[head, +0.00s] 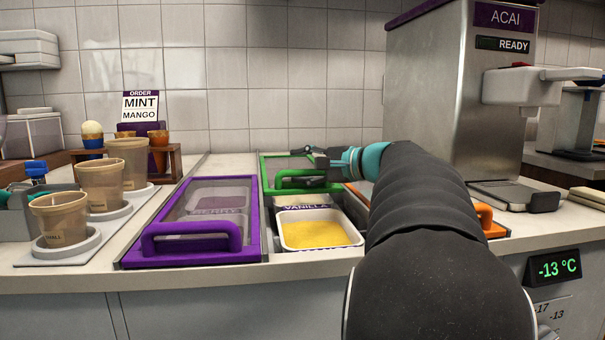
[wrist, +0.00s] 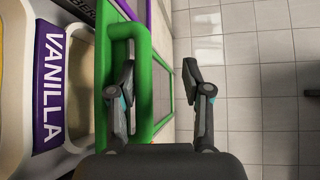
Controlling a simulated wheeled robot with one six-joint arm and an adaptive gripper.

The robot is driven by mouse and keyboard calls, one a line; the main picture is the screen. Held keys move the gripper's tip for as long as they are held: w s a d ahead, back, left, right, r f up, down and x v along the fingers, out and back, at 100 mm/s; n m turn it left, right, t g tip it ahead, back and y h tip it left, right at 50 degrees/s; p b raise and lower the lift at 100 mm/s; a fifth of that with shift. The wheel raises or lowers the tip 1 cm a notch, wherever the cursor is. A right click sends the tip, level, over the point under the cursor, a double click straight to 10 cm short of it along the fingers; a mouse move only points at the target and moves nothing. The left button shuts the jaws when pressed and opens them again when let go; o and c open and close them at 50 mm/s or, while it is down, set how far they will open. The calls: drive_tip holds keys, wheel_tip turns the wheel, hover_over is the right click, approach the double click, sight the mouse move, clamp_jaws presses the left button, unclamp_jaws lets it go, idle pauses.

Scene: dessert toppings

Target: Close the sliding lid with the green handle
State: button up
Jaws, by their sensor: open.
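The green-framed sliding lid (head: 275,168) sits at the back of its bay, with the vanilla tub (head: 318,230) uncovered in front of it. Its green handle (head: 300,174) is on the front edge of the lid and shows as a loop in the wrist view (wrist: 145,75). My gripper (wrist: 158,72) is open. One finger appears to lie inside the handle loop and the other stands apart on the outer side, with the handle bar between them. In the head view my gripper (head: 317,160) is at the handle, partly hidden by my arm.
A purple lid (head: 190,258) covers the bay on the left. An orange lid (head: 487,222) is at the right, mostly behind my arm. Cups (head: 58,218) stand on the left and the acai machine (head: 430,85) behind right.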

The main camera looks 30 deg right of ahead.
drive_tip(key=o, duration=0.8)
drive_tip(key=r, duration=0.5)
drive_tip(key=w+r, duration=0.1)
drive_tip(key=r, duration=0.2)
drive_tip(key=shift+w, duration=0.1)
drive_tip(key=shift+o, duration=0.2)
drive_tip(key=shift+m, duration=0.4)
drive_tip(key=s+f, duration=0.1)
drive_tip(key=s+d+f, duration=0.1)
drive_tip(key=f, duration=0.1)
drive_tip(key=shift+d+f, duration=0.1)
drive_tip(key=shift+t, duration=0.3)
drive_tip(key=s+r, duration=0.1)
drive_tip(key=s, duration=0.1)
drive_tip(key=s+r, duration=0.1)
drive_tip(key=s, duration=0.5)
drive_tip(key=shift+s+r, duration=0.15)
drive_tip(key=shift+r, duration=0.25)
drive_tip(key=c, duration=0.8)
drive_tip(key=w+f, duration=0.3)
drive_tip(key=w, duration=0.1)
drive_tip(key=shift+c, duration=0.2)
drive_tip(key=r+p+v, duration=0.1)
drive_tip(key=p+v, duration=0.1)
drive_tip(key=v, duration=1.2)
drive_tip(key=shift+d, duration=0.15)
